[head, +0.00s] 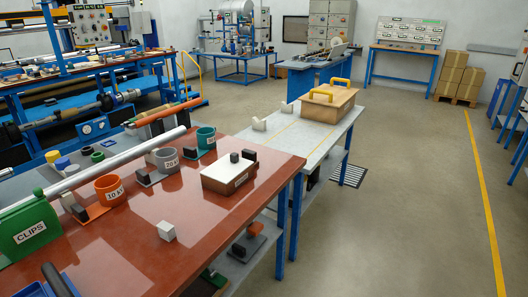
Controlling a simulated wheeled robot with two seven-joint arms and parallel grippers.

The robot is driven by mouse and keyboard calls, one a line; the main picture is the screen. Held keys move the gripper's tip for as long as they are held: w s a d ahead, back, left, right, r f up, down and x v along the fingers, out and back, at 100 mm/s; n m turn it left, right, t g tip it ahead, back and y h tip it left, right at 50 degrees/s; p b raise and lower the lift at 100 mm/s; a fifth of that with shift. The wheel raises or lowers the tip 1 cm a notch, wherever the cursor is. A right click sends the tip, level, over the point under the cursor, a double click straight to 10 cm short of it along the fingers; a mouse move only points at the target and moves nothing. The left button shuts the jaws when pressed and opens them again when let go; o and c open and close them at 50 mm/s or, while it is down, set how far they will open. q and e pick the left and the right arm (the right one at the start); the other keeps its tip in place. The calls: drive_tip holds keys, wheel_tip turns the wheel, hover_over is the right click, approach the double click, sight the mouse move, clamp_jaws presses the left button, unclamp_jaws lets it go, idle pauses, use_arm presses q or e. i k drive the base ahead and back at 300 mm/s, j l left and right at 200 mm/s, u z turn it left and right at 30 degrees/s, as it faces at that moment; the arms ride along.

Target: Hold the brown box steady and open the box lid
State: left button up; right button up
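A small brown box (222,186) with a white lid (229,167) sits on the glossy red-brown tabletop (130,240), near its right end. The lid lies flat and closed on the box. A dark knob (234,157) stands on the lid, and a small label shows on the box's front. A larger tan wooden box (328,108) with two yellow handles (340,82) stands on the grey table behind; its top looks closed. Neither of my grippers is in view.
A white cube (166,231) lies left of the brown box. Labelled cups, orange (110,190), grey (165,160) and green (206,138), stand behind it. A green CLIPS holder (30,228) and a blue tray (58,284) are at left. Open floor (400,200) lies right.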

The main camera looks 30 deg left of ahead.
sight(226, 169)
drive_tip(key=i+u, duration=0.25)
drive_tip(key=i, duration=0.2)
drive_tip(key=i+l+u, duration=0.3)
drive_tip(key=i, duration=0.15)
drive_tip(key=i+l+u, duration=0.25)
drive_tip(key=i, duration=0.2)
